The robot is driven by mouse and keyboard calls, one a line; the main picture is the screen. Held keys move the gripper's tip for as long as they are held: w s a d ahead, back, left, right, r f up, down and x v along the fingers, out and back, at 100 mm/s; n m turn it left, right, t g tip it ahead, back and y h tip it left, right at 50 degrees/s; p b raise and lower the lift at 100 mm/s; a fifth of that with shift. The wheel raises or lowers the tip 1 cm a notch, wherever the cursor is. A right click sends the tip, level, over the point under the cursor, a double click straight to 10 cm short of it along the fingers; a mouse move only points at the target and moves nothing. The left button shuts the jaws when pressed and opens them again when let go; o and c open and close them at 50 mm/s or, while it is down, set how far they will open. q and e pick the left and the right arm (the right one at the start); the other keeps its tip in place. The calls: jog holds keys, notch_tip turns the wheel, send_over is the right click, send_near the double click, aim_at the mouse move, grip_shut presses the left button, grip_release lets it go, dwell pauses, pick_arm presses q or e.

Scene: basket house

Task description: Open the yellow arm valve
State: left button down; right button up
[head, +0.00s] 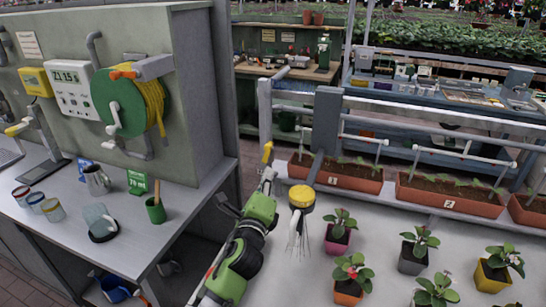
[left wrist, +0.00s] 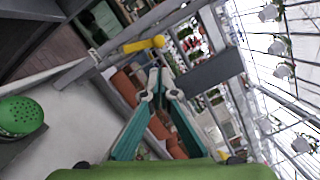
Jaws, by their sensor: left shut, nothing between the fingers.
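The yellow arm valve (head: 267,152) is a short yellow lever on the grey pipe frame behind the white table. It also shows in the left wrist view (left wrist: 143,44), lying slantwise with a rounded end, just beyond the fingertips. My left gripper (head: 268,174) is shut and empty, its fingertips just below the lever in the head view. In the left wrist view the fingertips (left wrist: 160,83) are together, with a visible gap to the lever. I cannot tell the exact distance in depth. My right gripper is not in view.
A yellow-topped shower head (head: 301,197) hangs right beside my left gripper. Potted plants stand on the white table (head: 300,280). Brown planters (head: 335,177) line its back. A grey cabinet with a hose reel (head: 125,103) stands on the left.

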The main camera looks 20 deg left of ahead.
aim_at(268, 149)
pick_arm(q)
jog(key=w+a, duration=0.1)
jog(key=w, duration=0.7)
jog(key=shift+w+r+p, duration=0.2)
jog(key=shift+r+p, duration=0.1)
jog(key=shift+p, duration=0.15)
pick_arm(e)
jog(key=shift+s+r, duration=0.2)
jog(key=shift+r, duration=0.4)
pick_arm(q)
jog(key=n+p, duration=0.1)
jog(key=a+r+n+p, duration=0.1)
jog(key=shift+a+r+n, duration=0.25)
jog(key=shift+n, duration=0.15)
jog(key=shift+a+g, duration=0.25)
jog(key=shift+g, duration=0.05)
jog(key=shift+a, duration=0.1)
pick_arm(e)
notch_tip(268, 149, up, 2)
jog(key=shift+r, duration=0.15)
pick_arm(q)
jog(key=shift+f, duration=0.15)
